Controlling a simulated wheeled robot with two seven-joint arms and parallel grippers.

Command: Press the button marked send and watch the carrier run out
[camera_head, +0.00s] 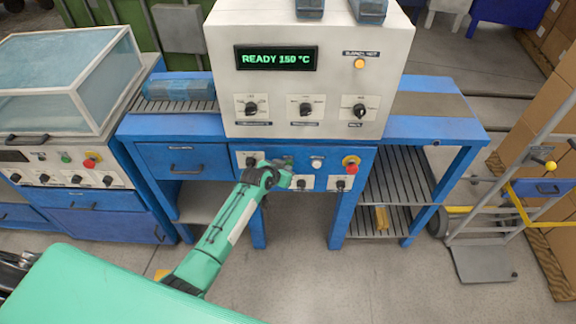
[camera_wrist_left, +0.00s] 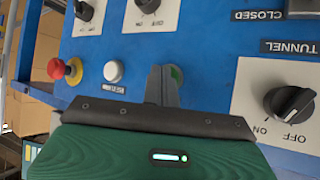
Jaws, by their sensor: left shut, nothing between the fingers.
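A blue control panel (camera_head: 325,166) runs along the front under the white machine housing. My left gripper (camera_head: 284,176) is at this panel with its fingers shut and empty. Any label of the green button is hidden, and I cannot read "send" anywhere. A white button (camera_wrist_left: 114,71) with a small label sits beside it. I cannot make out a carrier for certain. My right gripper is not in view.
A red stop button (camera_wrist_left: 74,71) on a yellow base and several dark knobs, one a tunnel switch (camera_wrist_left: 290,102), are close by. The display (camera_head: 277,58) reads READY 150 °C. A hand truck (camera_head: 500,210) stands right.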

